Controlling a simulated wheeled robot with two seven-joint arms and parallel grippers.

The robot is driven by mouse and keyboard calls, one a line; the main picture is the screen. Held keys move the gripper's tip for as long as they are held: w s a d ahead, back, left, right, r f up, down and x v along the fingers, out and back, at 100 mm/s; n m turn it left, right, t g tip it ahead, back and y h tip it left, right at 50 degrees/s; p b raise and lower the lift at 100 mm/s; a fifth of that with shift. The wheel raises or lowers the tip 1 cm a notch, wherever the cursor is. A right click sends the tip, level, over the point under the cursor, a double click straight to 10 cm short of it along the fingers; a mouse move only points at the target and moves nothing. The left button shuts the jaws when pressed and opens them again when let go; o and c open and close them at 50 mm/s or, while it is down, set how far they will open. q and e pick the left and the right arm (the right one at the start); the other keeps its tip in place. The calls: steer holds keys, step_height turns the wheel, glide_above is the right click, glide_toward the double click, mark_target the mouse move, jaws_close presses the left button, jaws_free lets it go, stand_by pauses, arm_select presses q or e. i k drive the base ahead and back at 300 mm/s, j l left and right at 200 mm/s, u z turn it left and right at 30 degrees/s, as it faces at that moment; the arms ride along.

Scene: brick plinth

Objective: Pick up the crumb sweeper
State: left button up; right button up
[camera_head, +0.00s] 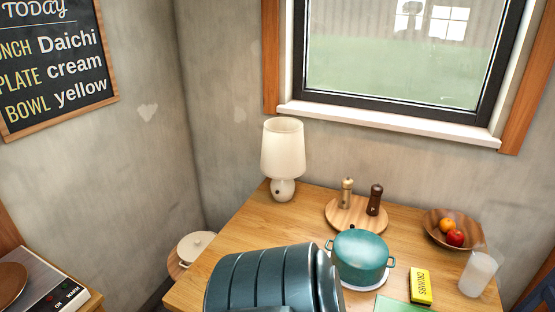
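A small yellow block-shaped thing (421,286) with dark lettering that seems to read "CRUMBS" lies on the wooden table (233,246), near the right front. It is the likely crumb sweeper, though its shape does not make this certain. It is right of the teal pot and left of a frosted tumbler. Neither of my grippers shows in the head view.
A lidded teal pot (360,257) and a large dark ribbed bin-like object (262,281) stand to its left. A green flat thing (392,304) lies close by. The tumbler (478,273) and fruit bowl (436,235) are right. A lamp (283,150) stands at the back.

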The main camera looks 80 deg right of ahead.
mark_target(421, 291)
steer(key=z, duration=3.9)
